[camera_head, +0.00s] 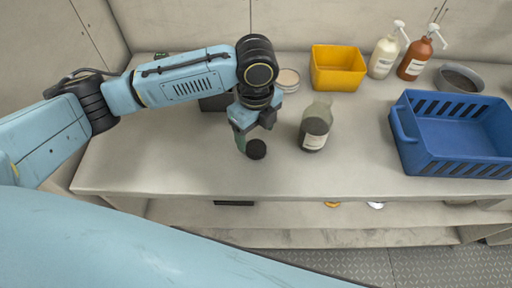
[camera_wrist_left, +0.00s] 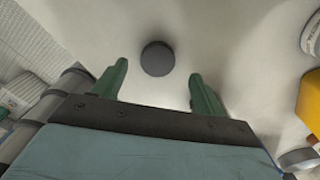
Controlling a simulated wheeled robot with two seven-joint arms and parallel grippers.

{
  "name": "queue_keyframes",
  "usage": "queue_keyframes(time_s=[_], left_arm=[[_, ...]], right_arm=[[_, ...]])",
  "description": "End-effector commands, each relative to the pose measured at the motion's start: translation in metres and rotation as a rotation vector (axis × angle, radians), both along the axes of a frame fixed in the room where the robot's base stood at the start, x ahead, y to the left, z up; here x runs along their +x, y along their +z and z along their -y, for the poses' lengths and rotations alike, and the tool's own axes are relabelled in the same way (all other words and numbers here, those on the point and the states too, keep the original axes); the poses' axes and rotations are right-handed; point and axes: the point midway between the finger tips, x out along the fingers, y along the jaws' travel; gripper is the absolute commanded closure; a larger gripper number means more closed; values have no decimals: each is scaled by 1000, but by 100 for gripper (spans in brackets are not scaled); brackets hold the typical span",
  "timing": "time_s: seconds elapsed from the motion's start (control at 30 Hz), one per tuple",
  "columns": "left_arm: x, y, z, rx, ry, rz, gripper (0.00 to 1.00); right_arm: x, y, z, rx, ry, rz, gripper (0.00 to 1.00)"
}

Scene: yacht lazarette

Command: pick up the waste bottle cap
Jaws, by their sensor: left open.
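The waste bottle cap is a dark round disc (camera_head: 257,149) lying on the pale bench top, just left of the bottle. In the left wrist view the cap (camera_wrist_left: 157,58) lies ahead of the fingertips, roughly centred between them. My left gripper (camera_head: 246,142) is low over the bench beside the cap, pointing down. In the wrist view its two green fingers (camera_wrist_left: 157,82) are apart with nothing between them. My right gripper does not show in either view.
A bottle with dark contents (camera_head: 315,124) stands right of the cap. Behind are a round tin (camera_head: 288,78), a yellow bin (camera_head: 338,68), pump bottles (camera_head: 383,55) and a grey bowl (camera_head: 460,78). A blue crate (camera_head: 404,141) stands at right. The front left bench is clear.

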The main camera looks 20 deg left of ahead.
Motion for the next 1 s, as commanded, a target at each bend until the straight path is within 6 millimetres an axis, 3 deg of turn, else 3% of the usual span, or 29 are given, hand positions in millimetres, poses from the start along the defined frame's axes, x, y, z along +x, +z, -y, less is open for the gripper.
queue_keyframes(time_s=[0.27, 0.53, 0.87, 1.0], left_arm=[[-6, -42, 2, 1, 0, -3, 28], [-5, -45, 2, 0, 0, 1, 30], [-5, -44, 2, 0, 0, 0, 73], [-5, -44, 2, 0, 0, 0, 75]], right_arm=[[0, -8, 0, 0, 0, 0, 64], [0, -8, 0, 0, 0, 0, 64], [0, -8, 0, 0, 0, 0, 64], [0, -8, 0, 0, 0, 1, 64]])
